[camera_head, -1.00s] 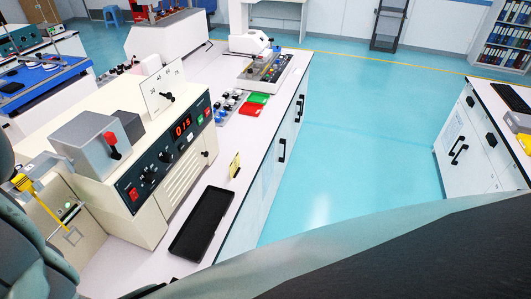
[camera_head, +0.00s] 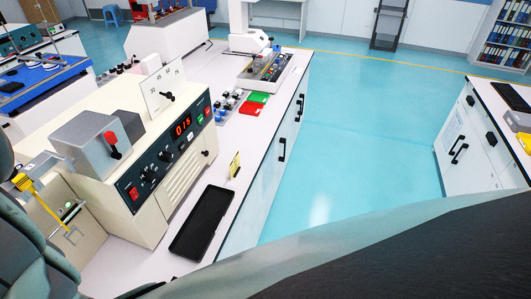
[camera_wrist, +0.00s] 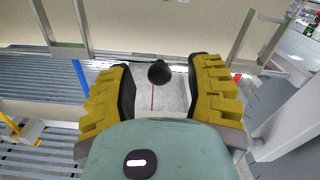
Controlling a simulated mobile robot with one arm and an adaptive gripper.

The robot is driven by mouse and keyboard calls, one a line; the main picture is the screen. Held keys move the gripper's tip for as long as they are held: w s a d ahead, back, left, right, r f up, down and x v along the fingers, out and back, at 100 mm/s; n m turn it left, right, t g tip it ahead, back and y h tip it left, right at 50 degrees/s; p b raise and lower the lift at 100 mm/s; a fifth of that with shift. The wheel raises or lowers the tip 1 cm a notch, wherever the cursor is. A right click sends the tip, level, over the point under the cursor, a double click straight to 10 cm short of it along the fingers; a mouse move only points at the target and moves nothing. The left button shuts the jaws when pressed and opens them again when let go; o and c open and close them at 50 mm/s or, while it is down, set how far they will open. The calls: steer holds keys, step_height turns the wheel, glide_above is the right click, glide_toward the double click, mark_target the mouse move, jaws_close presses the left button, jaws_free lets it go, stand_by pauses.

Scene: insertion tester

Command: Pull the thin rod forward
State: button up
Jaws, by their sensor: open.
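My gripper (camera_wrist: 163,92) shows in the wrist view with its two yellow-and-black fingers spread apart. A dark round knob (camera_wrist: 159,71) lies between the fingertips, with a gap on each side, over a pale strip with a red line. Whether this knob is the end of the thin rod, I cannot tell. In the head view, a thin yellow rod (camera_head: 48,212) slants down at the left side of the cream tester (camera_head: 172,185). A yellow piece also shows at the left in the wrist view (camera_wrist: 29,131).
Metal brackets and upright bars (camera_wrist: 67,50) flank the knob in the wrist view, with a slatted surface at left. In the head view, a black tray (camera_head: 203,222) lies before the tester, and a grey box with a red-knobbed lever (camera_head: 112,145) sits on top.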

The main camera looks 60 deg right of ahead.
steer(key=v, duration=1.1)
steer(key=shift+s, duration=0.35)
steer(key=shift+d, duration=0.15)
